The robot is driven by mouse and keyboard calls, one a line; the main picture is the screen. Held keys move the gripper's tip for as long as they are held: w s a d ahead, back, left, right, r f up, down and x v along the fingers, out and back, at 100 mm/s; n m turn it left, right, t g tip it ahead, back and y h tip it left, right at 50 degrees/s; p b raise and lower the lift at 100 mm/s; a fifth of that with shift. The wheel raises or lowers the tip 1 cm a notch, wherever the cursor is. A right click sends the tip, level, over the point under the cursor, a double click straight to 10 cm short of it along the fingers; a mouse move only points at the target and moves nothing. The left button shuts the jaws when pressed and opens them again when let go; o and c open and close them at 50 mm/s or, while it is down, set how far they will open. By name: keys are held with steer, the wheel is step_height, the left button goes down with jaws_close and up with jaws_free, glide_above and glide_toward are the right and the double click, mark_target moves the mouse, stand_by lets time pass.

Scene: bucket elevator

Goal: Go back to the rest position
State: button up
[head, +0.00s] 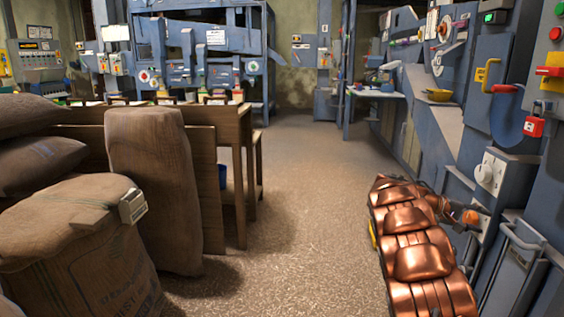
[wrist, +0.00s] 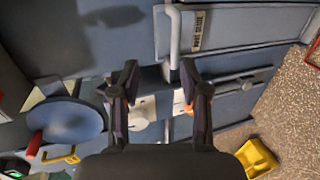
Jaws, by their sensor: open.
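My gripper (wrist: 158,75) is open in the wrist view, its two dark fingers apart with nothing held between them. Beyond the fingers are the machine's blue panels and a pale plate (wrist: 143,112). A light bar handle (wrist: 174,38) stands just past the fingertips; I cannot tell how far off it is. In the head view my copper-coloured arm reaches along the lower right toward the machine wall, and the fingers there are not clear.
Blue machine panels (head: 460,130) line the right side, with a red-ended lever (head: 503,89) and a yellow handle (head: 487,75). Grain sacks (head: 150,190) and a wooden bench (head: 232,150) stand at left. The floor (head: 300,190) between is clear.

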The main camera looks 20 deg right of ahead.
steer(key=s+a+r+t+y+p, duration=0.1)
steer(key=s+a+r+y+p, duration=0.25)
steer(key=a+r+p, duration=0.75)
steer(key=s+a+r+t+y+p, duration=0.15)
steer(key=s+a+r+p, duration=0.55)
steer(key=a, duration=0.7)
steer(key=s+a+r+n+y+p, duration=0.1)
steer(key=s+a+p, duration=0.4)
steer(key=a, duration=0.6)
steer(key=s+a+r+n+t+y+p, duration=0.1)
steer(key=s+a+r+y+p, duration=0.3)
steer(key=a, duration=0.7)
steer(key=s+a+r+n+t+y+p, duration=0.1)
steer(key=s+a+r+n+y+p, duration=0.2)
steer(key=s+a+r+p, duration=0.3)
steer(key=a+p, duration=0.2)
steer(key=a, duration=0.3)
steer(key=shift+s+a+p, duration=0.35)
